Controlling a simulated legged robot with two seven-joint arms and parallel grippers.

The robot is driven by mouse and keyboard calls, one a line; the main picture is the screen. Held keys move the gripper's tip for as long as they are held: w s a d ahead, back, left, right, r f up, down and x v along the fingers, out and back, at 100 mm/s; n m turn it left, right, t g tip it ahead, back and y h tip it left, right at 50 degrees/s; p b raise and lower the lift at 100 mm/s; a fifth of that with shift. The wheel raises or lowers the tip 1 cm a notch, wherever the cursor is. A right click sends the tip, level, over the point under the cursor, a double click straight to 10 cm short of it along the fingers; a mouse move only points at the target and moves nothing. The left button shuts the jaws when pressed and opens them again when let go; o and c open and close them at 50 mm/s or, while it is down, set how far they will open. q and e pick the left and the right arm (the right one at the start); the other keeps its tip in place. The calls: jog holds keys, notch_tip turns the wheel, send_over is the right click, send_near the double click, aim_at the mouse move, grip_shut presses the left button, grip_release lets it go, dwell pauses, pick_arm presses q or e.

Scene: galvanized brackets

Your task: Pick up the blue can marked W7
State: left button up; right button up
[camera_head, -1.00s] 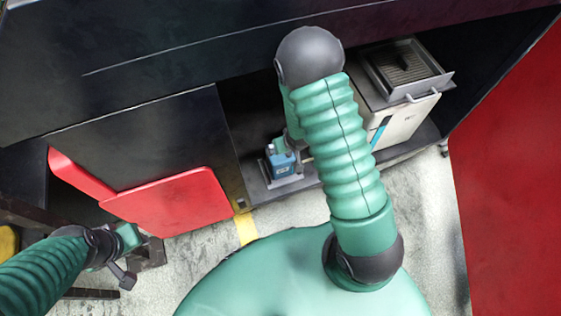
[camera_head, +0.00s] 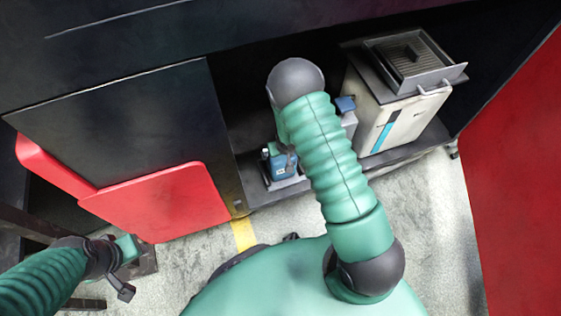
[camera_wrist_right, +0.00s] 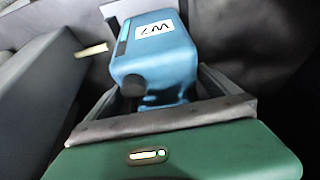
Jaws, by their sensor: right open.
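The blue can marked W7 (camera_head: 284,168) stands on a small grey tray (camera_head: 287,183) on the low dark shelf, left of my right forearm. In the right wrist view the can (camera_wrist_right: 160,62) shows its white W7 label upside down, with a dark cap at its near end. My right gripper (camera_wrist_right: 165,95) is open, with its grey fingers on either side of the can's near end; contact cannot be told. In the head view it is mostly hidden by my arm and the can. My left gripper (camera_head: 126,268) is far to the lower left, away from the can.
A cream box (camera_head: 398,110) with a grey tray on top stands right of the can on the shelf. A small dark blue-topped item (camera_head: 346,105) sits between them. A red panel (camera_head: 160,203) is left, a red wall (camera_head: 515,170) right. Dark panels overhang the shelf.

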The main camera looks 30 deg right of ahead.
jog(key=c, duration=1.8)
jog(key=shift+r, duration=0.1)
